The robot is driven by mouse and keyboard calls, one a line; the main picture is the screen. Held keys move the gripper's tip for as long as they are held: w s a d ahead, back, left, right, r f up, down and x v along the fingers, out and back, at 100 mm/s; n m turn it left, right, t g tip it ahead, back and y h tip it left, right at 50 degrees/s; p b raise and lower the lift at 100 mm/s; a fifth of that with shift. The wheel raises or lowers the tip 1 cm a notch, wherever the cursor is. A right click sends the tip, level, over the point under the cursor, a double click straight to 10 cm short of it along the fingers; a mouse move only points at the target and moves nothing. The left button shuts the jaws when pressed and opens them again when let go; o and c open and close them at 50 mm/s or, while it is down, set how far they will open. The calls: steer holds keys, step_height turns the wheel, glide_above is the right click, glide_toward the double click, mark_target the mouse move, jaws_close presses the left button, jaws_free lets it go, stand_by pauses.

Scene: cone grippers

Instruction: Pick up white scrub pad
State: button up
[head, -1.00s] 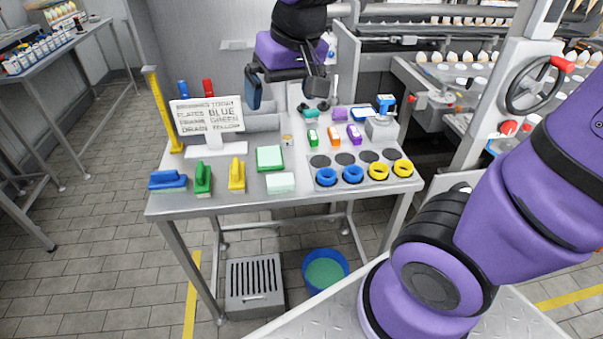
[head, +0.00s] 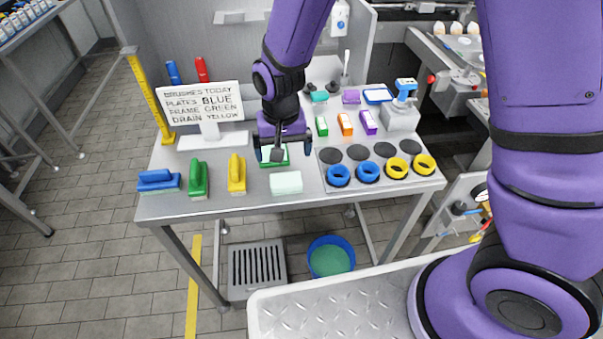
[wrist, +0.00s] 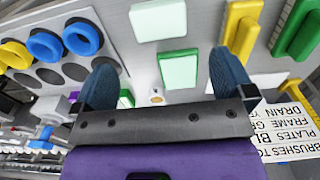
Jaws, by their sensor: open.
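The white scrub pad (head: 286,182) is a pale, slightly minty block lying flat near the front edge of the steel table. It shows at the top of the wrist view (wrist: 157,20). A green pad with a pale top (head: 281,161) lies just behind it, partly hidden by my gripper in the head view; in the wrist view this pad (wrist: 178,68) is fully seen. My gripper (head: 285,150) is open and empty above the table, over the green pad's area. Its two dark blue fingers (wrist: 163,78) are wide apart, and the white pad lies beyond their tips.
Yellow (head: 237,174), green (head: 198,179) and blue (head: 159,181) brushes stand left of the pads. Blue (head: 338,175) and yellow (head: 397,168) rings sit on a plate at right. A sign (head: 205,108) stands behind. A blue bucket (head: 331,257) and a drain grate (head: 257,269) are below.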

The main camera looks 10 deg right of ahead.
mark_target(286, 179)
steer(key=shift+w+d+f, duration=0.1)
steer(key=shift+f, duration=0.7)
steer(key=shift+w+f, duration=0.2)
steer(key=shift+f, duration=4.75)
steer(key=c, duration=0.8)
steer(key=shift+r, duration=0.2)
